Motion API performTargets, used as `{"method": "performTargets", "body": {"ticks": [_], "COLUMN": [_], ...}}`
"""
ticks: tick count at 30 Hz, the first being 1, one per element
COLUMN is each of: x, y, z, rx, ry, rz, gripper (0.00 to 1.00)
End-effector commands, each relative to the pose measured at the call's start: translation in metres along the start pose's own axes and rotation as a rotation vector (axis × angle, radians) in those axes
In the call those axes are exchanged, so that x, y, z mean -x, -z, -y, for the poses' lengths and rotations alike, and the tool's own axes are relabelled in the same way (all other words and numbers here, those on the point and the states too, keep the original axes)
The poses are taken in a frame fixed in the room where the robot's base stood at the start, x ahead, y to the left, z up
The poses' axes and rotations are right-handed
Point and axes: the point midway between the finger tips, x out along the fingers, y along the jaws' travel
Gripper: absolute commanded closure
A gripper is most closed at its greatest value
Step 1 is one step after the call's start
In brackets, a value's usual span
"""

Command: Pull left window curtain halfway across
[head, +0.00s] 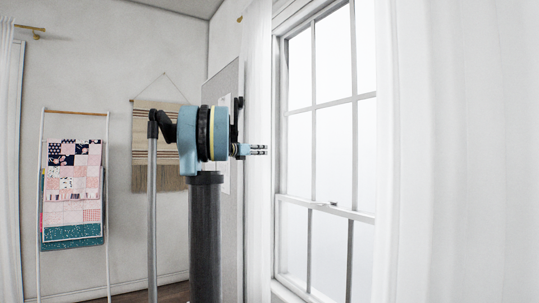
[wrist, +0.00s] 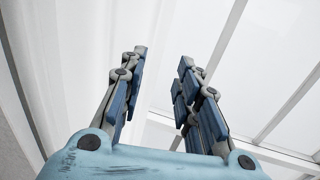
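The left window curtain (head: 257,60) hangs as a narrow, white, gathered strip along the left side of the window (head: 325,130). My gripper (head: 264,150) is in front of this curtain at about mid-window height, its fingers pointing right toward the window frame. In the wrist view the two blue fingers of my gripper (wrist: 160,65) stand apart, with a clear gap between them. The pale folds of the curtain (wrist: 75,50) fill the left of that view and reach behind the fingers. I cannot tell whether any cloth lies between the fingers or touches them.
A right-hand white curtain (head: 465,150) hangs close on the right. A ladder rack with a patchwork quilt (head: 73,185) stands at the left wall. A striped woven hanging (head: 155,120) and a grey board (head: 228,85) are behind my arm. The window panes are uncovered.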

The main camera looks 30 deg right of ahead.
Motion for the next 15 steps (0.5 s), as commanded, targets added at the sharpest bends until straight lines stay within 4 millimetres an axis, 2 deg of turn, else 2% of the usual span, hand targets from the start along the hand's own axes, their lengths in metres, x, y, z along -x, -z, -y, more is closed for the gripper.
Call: {"method": "performTargets", "body": {"ticks": [6, 15], "x": [-0.039, -0.070], "y": [0.000, 0.000], "z": [0.000, 0.000], "rx": [0.000, -0.001], "ry": [0.002, 0.001], "rz": [0.000, 0.000], "gripper": [0.70, 0.70]}}
